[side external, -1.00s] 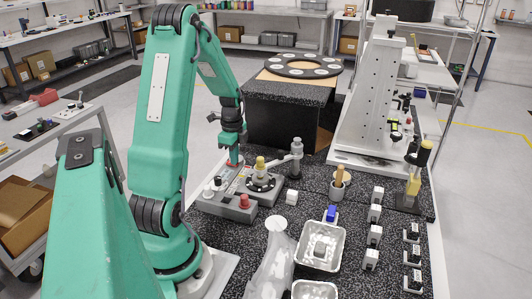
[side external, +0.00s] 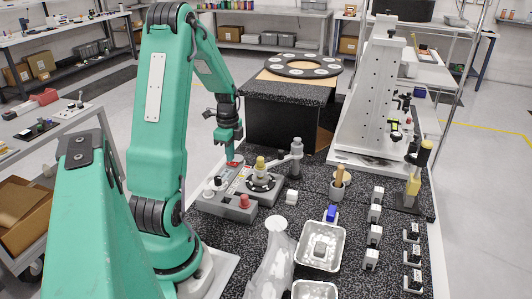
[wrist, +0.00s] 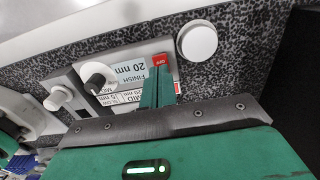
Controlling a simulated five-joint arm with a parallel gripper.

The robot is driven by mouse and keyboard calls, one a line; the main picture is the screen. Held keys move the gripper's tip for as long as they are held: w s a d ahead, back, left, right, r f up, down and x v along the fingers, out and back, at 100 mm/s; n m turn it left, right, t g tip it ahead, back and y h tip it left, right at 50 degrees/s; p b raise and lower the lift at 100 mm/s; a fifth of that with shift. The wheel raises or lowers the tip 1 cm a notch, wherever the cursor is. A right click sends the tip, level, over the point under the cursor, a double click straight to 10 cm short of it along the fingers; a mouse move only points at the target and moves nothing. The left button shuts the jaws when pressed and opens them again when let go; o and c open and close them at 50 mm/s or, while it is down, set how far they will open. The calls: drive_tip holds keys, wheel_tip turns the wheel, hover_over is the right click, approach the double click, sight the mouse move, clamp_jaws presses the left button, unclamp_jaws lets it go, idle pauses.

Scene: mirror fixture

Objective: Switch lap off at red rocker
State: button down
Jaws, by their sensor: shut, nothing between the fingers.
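The red rocker (wrist: 160,61) shows in the wrist view at the edge of a labelled panel, with white lettering on it. In the side external view it is a small red patch (side external: 236,161) at the far end of the grey control unit (side external: 212,205). My gripper (wrist: 159,75) is shut and empty, its green fingertips at the rocker and covering part of it. In the side external view my gripper (side external: 229,158) points down just beside the red patch. I cannot tell whether the fingertips touch it. The lap plate (side external: 262,184) is a dark disc with a yellow-topped piece over it.
A knob (wrist: 98,76) and a white round piece (wrist: 197,40) flank the rocker in the wrist view. A red button (side external: 244,201) is on the unit's near end. A post (side external: 297,155) stands right of the lap. Metal trays (side external: 320,248) lie in front.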

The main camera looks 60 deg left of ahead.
sight(235, 163)
wheel_tip(235, 163, up, 13)
idle(0.5)
drive_tip(key=shift+w+d, duration=0.4)
drive_tip(key=shift+w, duration=0.25)
drive_tip(key=shift+f, duration=0.1)
wheel_tip(235, 163, down, 14)
drive_tip(key=shift+r, duration=0.1)
idle(0.9)
